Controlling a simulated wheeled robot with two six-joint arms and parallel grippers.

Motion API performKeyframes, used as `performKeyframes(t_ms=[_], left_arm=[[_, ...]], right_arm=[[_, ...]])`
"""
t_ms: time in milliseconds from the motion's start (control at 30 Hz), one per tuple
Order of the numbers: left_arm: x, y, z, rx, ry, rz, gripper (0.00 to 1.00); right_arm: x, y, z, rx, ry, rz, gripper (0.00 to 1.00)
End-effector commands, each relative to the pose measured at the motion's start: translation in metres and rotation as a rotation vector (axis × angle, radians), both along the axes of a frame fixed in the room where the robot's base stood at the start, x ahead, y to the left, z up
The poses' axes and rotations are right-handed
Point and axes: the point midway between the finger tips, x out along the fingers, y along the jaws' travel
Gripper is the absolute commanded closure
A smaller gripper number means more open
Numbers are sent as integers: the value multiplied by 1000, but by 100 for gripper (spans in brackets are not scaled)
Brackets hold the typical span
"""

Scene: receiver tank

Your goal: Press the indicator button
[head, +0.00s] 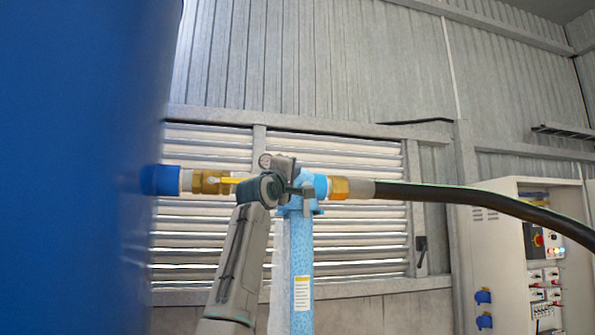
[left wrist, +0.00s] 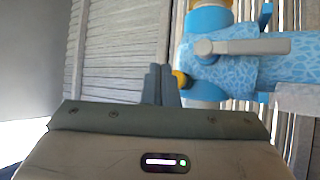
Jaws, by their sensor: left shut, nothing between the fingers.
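The blue filter unit (head: 312,183) stands on a speckled blue column (head: 302,258) in the head view. In the left wrist view, a small round yellow-orange knob (left wrist: 180,80), which looks like the indicator button, sticks out of the blue unit (left wrist: 205,75). My left gripper (head: 292,189) is in front of the unit, which hides the knob in the head view. In the left wrist view, its two fingers (left wrist: 161,84) are shut together and empty, with their tips right beside the knob. I cannot tell whether they touch it. My right gripper is not in view.
A grey lever (left wrist: 240,47) is on the unit close to the fingers. A black hose (head: 450,195) runs right past a control cabinet (head: 500,250). A blue tank (head: 70,170) fills the left.

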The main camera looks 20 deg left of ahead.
Motion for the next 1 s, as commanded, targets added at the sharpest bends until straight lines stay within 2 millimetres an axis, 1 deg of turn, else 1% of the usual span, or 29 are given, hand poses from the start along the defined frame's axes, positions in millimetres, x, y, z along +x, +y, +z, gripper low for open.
performKeyframes(t_ms=[300,1000], left_arm=[[10,9,0,0,0,1,100],[14,11,0,-1,-1,2,100]], right_arm=[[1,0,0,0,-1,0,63],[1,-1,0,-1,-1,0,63]])
